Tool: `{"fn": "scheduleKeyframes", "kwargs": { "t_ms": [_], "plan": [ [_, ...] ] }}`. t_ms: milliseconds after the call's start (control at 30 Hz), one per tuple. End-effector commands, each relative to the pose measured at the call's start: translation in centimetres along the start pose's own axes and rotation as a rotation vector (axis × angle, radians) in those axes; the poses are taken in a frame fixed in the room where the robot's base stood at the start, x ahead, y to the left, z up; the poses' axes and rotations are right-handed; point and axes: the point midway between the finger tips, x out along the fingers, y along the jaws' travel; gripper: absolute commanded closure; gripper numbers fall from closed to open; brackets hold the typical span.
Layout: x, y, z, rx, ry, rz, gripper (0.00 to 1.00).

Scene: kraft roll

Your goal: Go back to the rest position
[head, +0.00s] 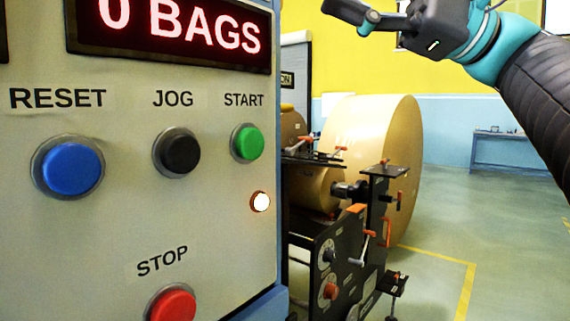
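My gripper (345,12) is at the top edge of the head view, right of the control panel (115,235) and apart from it. One dark finger shows, pointing left. The other finger is hidden or cut off, so I cannot tell whether the gripper is open or shut. Nothing is visible in it. My arm comes in from the right edge. The panel has a blue RESET button (68,167), a black JOG button (177,152), a green START button (247,143) and a red STOP button (172,305). Nothing touches them.
A red display (180,25) reads "0 BAGS". A small lamp (260,201) glows white on the panel. Behind stand a large kraft roll (385,150) and a black machine frame (340,255). A blue table (510,140) is far right. The right floor is clear, with a yellow line.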

Motion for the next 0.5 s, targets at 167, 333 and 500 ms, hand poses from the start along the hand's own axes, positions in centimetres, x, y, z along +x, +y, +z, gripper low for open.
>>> {"fn": "scheduleKeyframes", "kwargs": {
  "t_ms": [167, 333, 500],
  "plan": [
    [-0.4, -0.2, -3.1, -0.106, 0.125, -0.014, 0.3],
    [-3.6, 2.8, -10.9, -0.143, 0.396, 0.048, 0.3],
    [-8.2, 9.2, -17.8, -0.175, 0.681, 0.224, 0.3]
  ]
}}
